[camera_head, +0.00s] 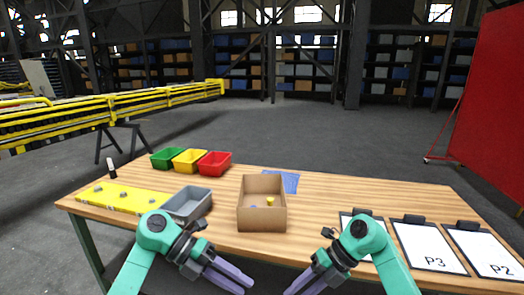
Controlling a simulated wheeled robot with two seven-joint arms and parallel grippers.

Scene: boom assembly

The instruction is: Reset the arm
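My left gripper (246,285) is at the bottom centre of the head view, in front of the table's near edge. Its two lavender fingers look parted, with nothing between them. My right gripper (294,291) mirrors it just to the right. Its fingers also look parted and empty, and its tips reach the picture's lower edge. Both green arms come in from the bottom and bend toward the middle. Neither gripper appears to touch anything.
The wooden table (340,195) holds an open cardboard box (262,219) with small yellow and blue parts, a grey bin (187,208), a yellow board (122,197), green (168,159), yellow (189,162) and red (214,166) bins, a blue sheet (284,180) and clipboards (428,247) at right.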

